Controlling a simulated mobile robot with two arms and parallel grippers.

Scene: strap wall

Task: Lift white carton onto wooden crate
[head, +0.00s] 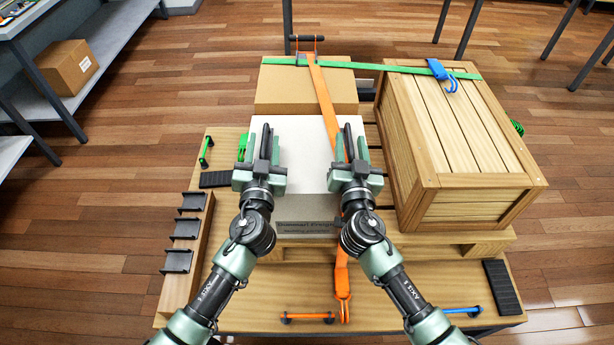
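The white carton (305,155) sits in the middle of the load, in front of a brown carton (300,92). An orange strap (323,98) runs over the brown carton and across the right part of the white carton. The wooden crate (455,125) stands to the right with its slatted top facing up; no carton is on it. My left gripper (265,142) is over the left part of the white carton. My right gripper (348,142) is over its right part, by the strap. Finger gaps and any contact are unclear. My grippers hide part of the carton's front.
A green strap (375,66) crosses the brown carton and the crate's back edge, with a blue hook (440,75) on the crate. Black holders (185,229) line the left wooden rail. An orange strap end (343,285) hangs at the front. Shelving stands at far left.

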